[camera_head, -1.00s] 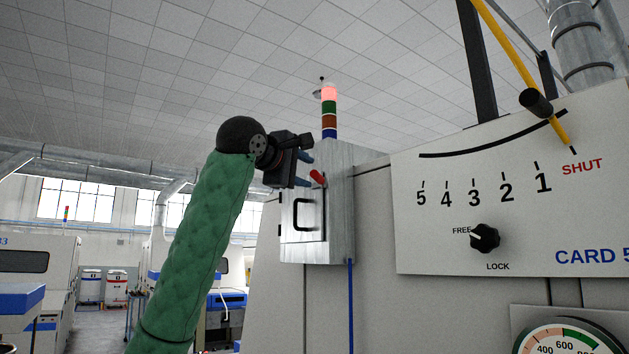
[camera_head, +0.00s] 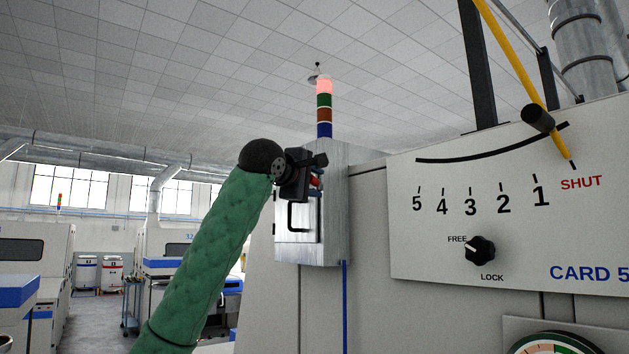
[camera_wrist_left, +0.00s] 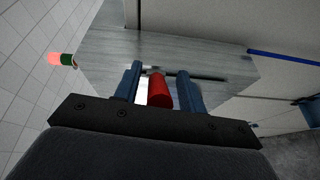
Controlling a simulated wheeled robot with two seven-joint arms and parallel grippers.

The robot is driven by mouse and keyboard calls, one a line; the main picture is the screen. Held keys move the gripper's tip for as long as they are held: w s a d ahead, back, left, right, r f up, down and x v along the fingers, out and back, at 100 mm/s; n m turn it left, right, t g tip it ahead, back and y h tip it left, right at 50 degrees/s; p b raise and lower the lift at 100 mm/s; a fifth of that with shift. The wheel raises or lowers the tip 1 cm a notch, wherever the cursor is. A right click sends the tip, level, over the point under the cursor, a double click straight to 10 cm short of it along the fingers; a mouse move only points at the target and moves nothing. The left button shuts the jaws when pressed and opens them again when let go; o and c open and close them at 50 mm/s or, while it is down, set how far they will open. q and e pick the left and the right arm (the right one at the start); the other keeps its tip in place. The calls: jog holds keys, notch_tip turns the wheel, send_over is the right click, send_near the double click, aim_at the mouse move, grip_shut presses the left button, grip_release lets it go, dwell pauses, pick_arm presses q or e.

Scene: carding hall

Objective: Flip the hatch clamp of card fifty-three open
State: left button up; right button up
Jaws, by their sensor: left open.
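The hatch clamp shows as a red grip (camera_wrist_left: 160,90) on the front of a grey metal box (camera_head: 338,215) on the side of the machine marked CARD 5, its number cut off by the picture edge. My left gripper (camera_head: 316,182) is at the upper part of the box front. In the left wrist view the open blue fingers (camera_wrist_left: 159,86) stand on either side of the red grip, with a narrow gap showing beside it. In the head view the gripper mostly hides the grip. My right gripper is not in view.
A black handle (camera_head: 291,216) is on the box's hatch below my gripper. A signal tower (camera_head: 324,115) with its top lit red stands above the box. The panel (camera_head: 430,255) at right carries a yellow lever (camera_head: 515,55) at SHUT and a black knob (camera_head: 480,251).

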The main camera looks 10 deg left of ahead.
pick_arm(q)
jog(key=shift+c, duration=0.4)
jog(key=shift+s, duration=0.1)
grip_shut()
